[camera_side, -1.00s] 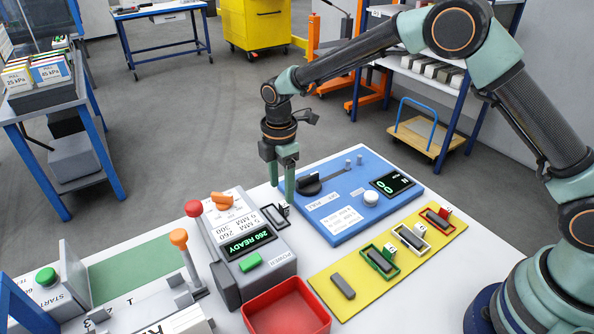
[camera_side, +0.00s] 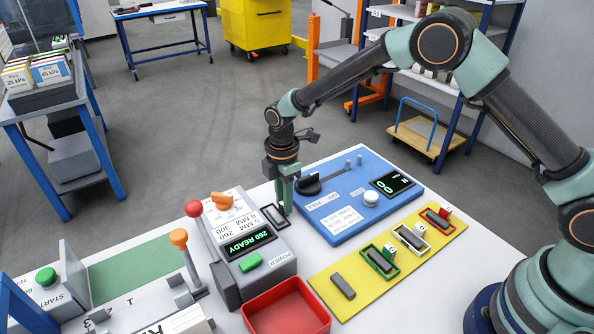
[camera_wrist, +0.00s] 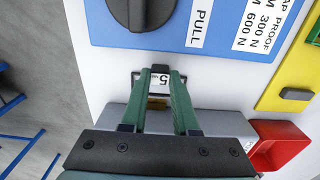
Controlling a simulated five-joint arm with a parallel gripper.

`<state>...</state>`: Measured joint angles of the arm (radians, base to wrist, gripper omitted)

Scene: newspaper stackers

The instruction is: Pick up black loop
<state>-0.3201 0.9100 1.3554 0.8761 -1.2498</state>
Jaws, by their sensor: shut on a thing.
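The black loop (camera_side: 272,216) is a small dark rectangular frame on the white table, between the grey console and the blue panel. My gripper (camera_side: 284,207) points straight down at the end of the loop beside the blue panel and is shut on it. In the wrist view, the fingertips of my gripper (camera_wrist: 161,74) are at the loop, with a white tag (camera_wrist: 160,86) marked 5 between them. The fingers cover part of the loop. The loop appears to be at table level.
The blue panel (camera_side: 345,222) with a black knob is close on the right. A red tray (camera_side: 290,318) and a yellow strip (camera_side: 440,246) holding other loops lie nearer the camera.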

